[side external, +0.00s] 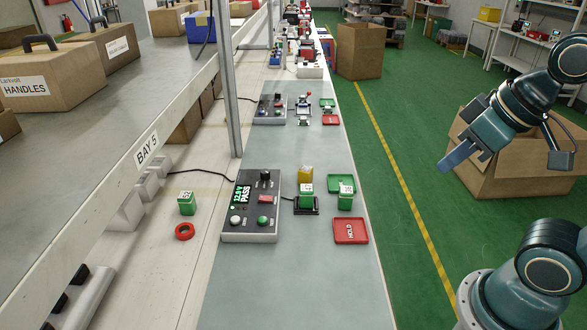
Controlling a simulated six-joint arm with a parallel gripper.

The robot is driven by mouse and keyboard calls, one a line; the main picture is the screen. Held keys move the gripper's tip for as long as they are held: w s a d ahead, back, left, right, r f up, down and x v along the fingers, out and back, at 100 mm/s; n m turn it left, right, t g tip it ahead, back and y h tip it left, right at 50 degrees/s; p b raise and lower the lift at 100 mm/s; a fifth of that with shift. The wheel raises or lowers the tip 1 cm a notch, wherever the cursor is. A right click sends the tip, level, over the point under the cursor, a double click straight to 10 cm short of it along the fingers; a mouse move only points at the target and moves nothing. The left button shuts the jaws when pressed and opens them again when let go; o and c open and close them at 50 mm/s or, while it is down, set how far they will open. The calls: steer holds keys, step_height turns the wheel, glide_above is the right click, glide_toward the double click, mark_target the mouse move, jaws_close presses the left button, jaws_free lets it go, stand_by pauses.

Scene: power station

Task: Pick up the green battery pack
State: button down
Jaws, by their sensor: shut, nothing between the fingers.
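One green battery pack (306,199) with a white top stands on a dark cradle (305,210) right of the tester. A second green battery pack (346,200) stands at the front of a green tray (334,180). A third green battery pack (187,208) stands on the pale bench left of the tester. My gripper (452,160) is shut and empty. It is raised over the green floor side, well right of the packs, and touches none of them.
The tester (250,223) shows "12.9 V PASS". A red HOLD tray (350,231) is empty. A metal post (230,90) rises beside the bench. A carton (520,165) stands behind my arm.

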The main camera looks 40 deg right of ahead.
stand_by(0.3)
steer(key=c, duration=0.8)
jaws_free()
steer(key=shift+w, duration=0.1)
